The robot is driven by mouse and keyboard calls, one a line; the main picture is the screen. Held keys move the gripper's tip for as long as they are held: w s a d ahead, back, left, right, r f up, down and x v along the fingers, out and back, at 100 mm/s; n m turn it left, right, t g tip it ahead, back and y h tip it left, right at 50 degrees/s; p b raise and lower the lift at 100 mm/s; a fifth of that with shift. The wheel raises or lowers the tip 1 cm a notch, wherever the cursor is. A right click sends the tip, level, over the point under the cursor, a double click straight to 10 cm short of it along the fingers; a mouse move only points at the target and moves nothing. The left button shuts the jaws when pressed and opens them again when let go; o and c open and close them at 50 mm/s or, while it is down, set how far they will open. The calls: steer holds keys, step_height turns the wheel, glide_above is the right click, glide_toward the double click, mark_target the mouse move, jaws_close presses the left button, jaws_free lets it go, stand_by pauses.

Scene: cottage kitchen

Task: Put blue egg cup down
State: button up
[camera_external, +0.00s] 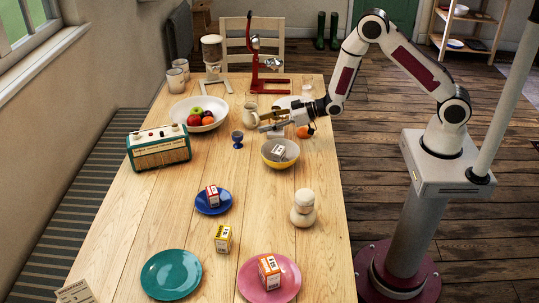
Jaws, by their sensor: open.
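The small blue egg cup (237,139) stands upright on the wooden table, left of the yellow-rimmed bowl and apart from my gripper. My gripper (263,122) reaches in from the right over the far half of the table, pointing left. Its fingers are open, above and to the right of the egg cup in the picture, with nothing visible held in them. The inside of the egg cup is too small to make out.
A yellow bowl (268,156) with a small carton sits just right of the egg cup. Bare wood lies left of and below the egg cup.

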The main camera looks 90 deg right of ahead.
steer(key=s+a+r+g+h, duration=0.1)
steer(key=s+a+r+g, duration=0.15)
steer(key=s+r, duration=0.6)
steer(key=s+a+r+g, duration=0.25)
steer(key=s+r, duration=0.35)
steer(key=r, duration=0.5)
steer(key=s+a+r+g, duration=0.1)
steer(key=s+a, duration=0.1)
steer(key=s, duration=0.7)
steer(key=s+a+r+g, duration=0.1)
steer(key=s+a, duration=0.2)
steer(key=s, duration=0.7)
steer(key=s+a+r+g+y, duration=0.1)
steer(key=s+a+r, duration=0.1)
steer(key=s, duration=0.7)
steer(key=shift+s+a+g, duration=0.3)
steer(key=shift+s+a, duration=0.1)
steer(key=shift+a, duration=0.05)
